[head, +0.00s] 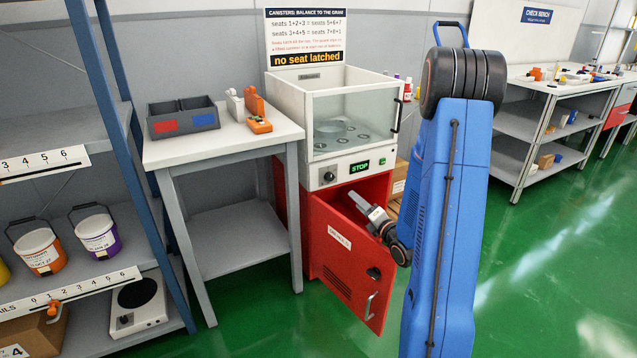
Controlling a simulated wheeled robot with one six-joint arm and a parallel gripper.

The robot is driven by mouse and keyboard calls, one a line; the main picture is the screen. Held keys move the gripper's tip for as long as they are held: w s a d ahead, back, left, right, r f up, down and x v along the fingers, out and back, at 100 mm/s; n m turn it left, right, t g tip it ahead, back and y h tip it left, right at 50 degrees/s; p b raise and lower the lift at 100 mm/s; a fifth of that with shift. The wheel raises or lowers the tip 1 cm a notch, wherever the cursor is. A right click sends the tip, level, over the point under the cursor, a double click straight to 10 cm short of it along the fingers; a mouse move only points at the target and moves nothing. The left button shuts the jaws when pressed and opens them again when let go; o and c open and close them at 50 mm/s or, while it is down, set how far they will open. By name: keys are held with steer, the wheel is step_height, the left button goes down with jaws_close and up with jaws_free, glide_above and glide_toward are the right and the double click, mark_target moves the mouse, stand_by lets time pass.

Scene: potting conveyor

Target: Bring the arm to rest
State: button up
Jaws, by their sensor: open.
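My blue arm (450,200) rises in front of the machine at the right of centre and bends down behind itself. My gripper (357,203) is small in the view, at the opening of the red cabinet (290,210), just behind the top edge of its door (345,265). It is open; its fingertips are partly hidden and I see nothing held between them. The red door stands open towards me, with a handle at its lower right. I cannot tell whether the gripper touches the door.
Above the cabinet is a clear-fronted chamber (350,115) with a STOP display. A grey table (215,150) on its left bears a divided bin (183,118) and an orange device (259,124). Shelves with buckets (38,250) stand far left. The green floor (560,270) at right is free.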

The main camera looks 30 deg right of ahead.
steer(key=s+a+r+m+g+h, duration=0.3)
steer(key=s+a+r+m+g, duration=0.55)
steer(key=m, duration=0.45)
steer(key=s+a+r+m+g, duration=0.1)
steer(key=s+a+m, duration=0.3)
steer(key=s, duration=0.5)
steer(key=s+a+r+m+g+y, duration=0.1)
steer(key=s+a+r+m+g, duration=0.1)
steer(key=s+a, duration=0.3)
steer(key=s+a+r+m+g+y, duration=0.1)
steer(key=s+a+m, duration=0.4)
steer(key=s, duration=0.7)
steer(key=shift+s+a+r+m+g, duration=0.2)
steer(key=shift+s+r+m+g, duration=0.15)
steer(key=shift+r, duration=0.35)
steer(key=shift+w, duration=0.1)
